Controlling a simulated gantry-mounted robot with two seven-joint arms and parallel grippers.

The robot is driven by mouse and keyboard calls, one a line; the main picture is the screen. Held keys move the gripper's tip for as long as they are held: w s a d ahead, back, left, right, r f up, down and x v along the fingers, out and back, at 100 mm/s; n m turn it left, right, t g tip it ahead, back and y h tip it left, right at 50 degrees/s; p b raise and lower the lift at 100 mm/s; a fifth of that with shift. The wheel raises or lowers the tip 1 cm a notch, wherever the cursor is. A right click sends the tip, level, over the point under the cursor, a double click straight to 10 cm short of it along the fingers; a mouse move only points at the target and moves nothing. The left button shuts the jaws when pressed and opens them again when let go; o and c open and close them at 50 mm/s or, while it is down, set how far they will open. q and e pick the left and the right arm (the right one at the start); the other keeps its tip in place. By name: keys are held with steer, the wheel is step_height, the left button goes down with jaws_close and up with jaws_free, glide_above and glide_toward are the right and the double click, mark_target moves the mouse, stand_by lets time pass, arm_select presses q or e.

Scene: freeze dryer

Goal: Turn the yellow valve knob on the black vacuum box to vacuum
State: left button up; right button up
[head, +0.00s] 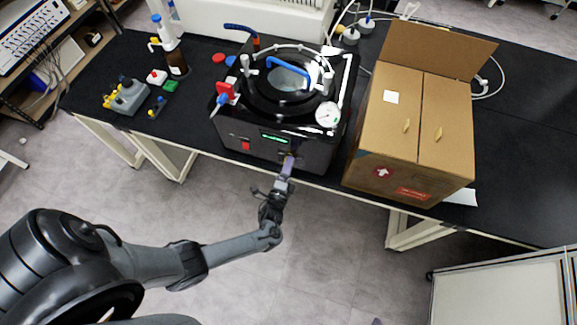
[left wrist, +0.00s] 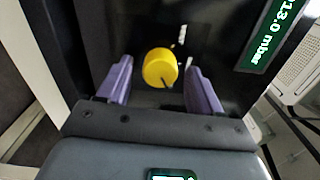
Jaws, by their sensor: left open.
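The black vacuum box (head: 312,154) stands near the front edge of the dark bench in the head view. The yellow valve knob (left wrist: 160,68) sits on its front panel in the left wrist view, with a dark pointer mark on it. In the head view the knob is hidden by my gripper. My left gripper (head: 289,165) is at the box's front, below the display. Its open purple fingers (left wrist: 155,85) stand on either side of the knob with gaps on both sides. Of my right gripper, only what looks like a purple tip (head: 376,322) shows.
The box's green display (left wrist: 268,35) ends in "13.0 mbar", its start cut off. A red switch (head: 245,145) is on the box's front. A cardboard box (head: 410,140) stands close on the right. A brown bottle (head: 177,63) and small coloured items are at left.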

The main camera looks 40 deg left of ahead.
arm_select(q)
steer(key=v, duration=1)
steer(key=shift+s, duration=0.25)
